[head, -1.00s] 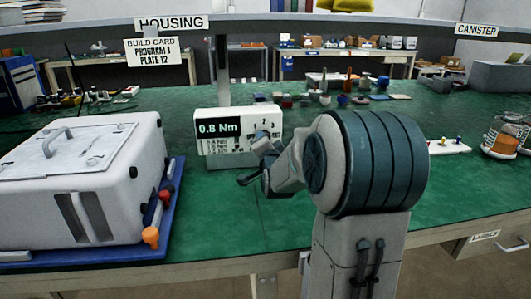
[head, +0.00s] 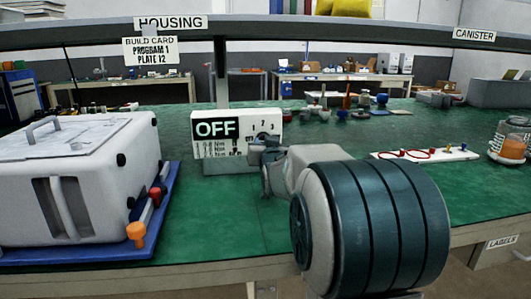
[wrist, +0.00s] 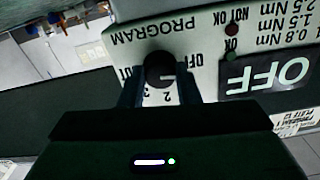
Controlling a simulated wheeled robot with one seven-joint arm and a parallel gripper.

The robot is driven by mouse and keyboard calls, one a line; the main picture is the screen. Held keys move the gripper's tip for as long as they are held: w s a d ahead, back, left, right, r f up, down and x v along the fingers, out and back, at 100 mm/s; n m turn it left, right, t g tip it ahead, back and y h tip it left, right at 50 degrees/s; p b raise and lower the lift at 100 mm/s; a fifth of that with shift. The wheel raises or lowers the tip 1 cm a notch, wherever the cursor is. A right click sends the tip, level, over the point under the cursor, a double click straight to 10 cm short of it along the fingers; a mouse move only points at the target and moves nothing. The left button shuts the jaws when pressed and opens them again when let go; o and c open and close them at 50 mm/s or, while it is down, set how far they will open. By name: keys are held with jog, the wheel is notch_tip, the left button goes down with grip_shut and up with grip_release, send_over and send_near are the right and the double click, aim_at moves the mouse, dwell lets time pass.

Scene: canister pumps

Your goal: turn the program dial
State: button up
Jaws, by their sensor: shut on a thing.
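The white controller box (head: 225,150) stands on the green bench. Its black display (head: 217,129) reads OFF. The dark round program dial (wrist: 159,69) is on its face beside the word PROGRAM, upside down in the wrist view, with OFF and numbers around it. My gripper (wrist: 158,88) is shut on the dial, one finger on each side. In the head view, my gripper (head: 259,154) reaches the box's right side and partly covers the dial area. The dial's exact pointer direction is hard to read.
The build card (head: 151,51) reads PROGRAM 1, PLATE 12. A white housing (head: 75,180) sits on a blue tray at left. A white strip with red rings (head: 425,154) and a canister pump (head: 510,142) are at right. Bare green bench lies in front of the box.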

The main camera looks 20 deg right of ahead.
jog(key=shift+f+n+b, duration=0.1)
jog(key=shift+n+b, duration=0.25)
jog(key=shift+n, duration=0.25)
jog(key=o, duration=1)
jog(key=shift+c, duration=0.2)
jog(key=p+v, duration=0.2)
jog(key=v, duration=1)
